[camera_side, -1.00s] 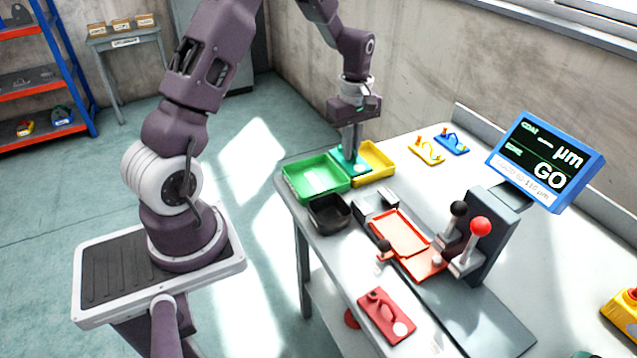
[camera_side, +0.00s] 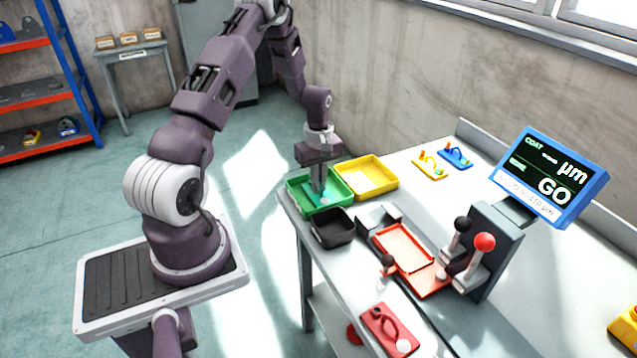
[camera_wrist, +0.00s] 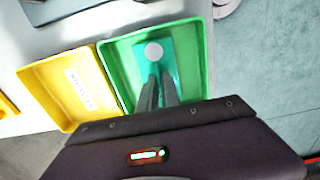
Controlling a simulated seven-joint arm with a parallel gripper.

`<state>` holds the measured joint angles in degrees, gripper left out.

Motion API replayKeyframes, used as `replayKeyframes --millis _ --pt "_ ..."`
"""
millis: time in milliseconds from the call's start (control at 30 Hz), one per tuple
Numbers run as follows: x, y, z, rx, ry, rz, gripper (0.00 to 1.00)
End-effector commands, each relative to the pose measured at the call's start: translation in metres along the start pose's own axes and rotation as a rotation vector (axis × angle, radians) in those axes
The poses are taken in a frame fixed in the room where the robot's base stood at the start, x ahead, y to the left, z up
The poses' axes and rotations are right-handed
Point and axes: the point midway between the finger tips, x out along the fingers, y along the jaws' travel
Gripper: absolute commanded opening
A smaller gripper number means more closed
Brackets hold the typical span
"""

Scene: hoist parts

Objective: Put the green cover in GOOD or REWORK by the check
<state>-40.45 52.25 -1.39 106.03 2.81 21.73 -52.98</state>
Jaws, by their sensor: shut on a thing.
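The green cover (camera_wrist: 172,62), a teal plate with a pale round spot, is inside the green tray (camera_wrist: 205,60) in the wrist view. My gripper (camera_wrist: 158,88) is shut on it. In the side view, my gripper (camera_side: 319,192) points down into the green tray (camera_side: 294,197), and its fingers partly hide the cover (camera_side: 326,198). I cannot tell whether the cover touches the tray floor. The yellow tray (camera_side: 382,192) stands beside the green one and is empty. The blue-framed display (camera_side: 550,178) reads GO.
A black bin (camera_side: 333,240) stands just in front of the green tray. The orange-red fixture (camera_side: 405,250) and the lever gauge (camera_side: 494,250) are to the right. A red part (camera_side: 388,328) lies at the front. Yellow and blue plates lie at the back.

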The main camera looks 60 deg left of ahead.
Motion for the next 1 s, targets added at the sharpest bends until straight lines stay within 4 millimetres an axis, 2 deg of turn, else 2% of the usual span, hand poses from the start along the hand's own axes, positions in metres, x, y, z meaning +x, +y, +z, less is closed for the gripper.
replayKeyframes --millis 133,200,267,633,767,1000 --pt "0.002 0.000 0.000 0.000 0.000 0.000 0.00" --pt "0.002 0.000 0.000 0.000 0.000 0.000 0.17" --pt "0.002 0.000 0.000 0.000 0.000 0.000 0.29" --pt "-0.002 0.000 0.000 0.000 0.001 0.000 0.29" --pt "-0.024 0.001 -0.001 0.000 0.003 0.003 0.29" --pt "-0.087 0.001 -0.001 0.001 0.004 0.004 0.29"
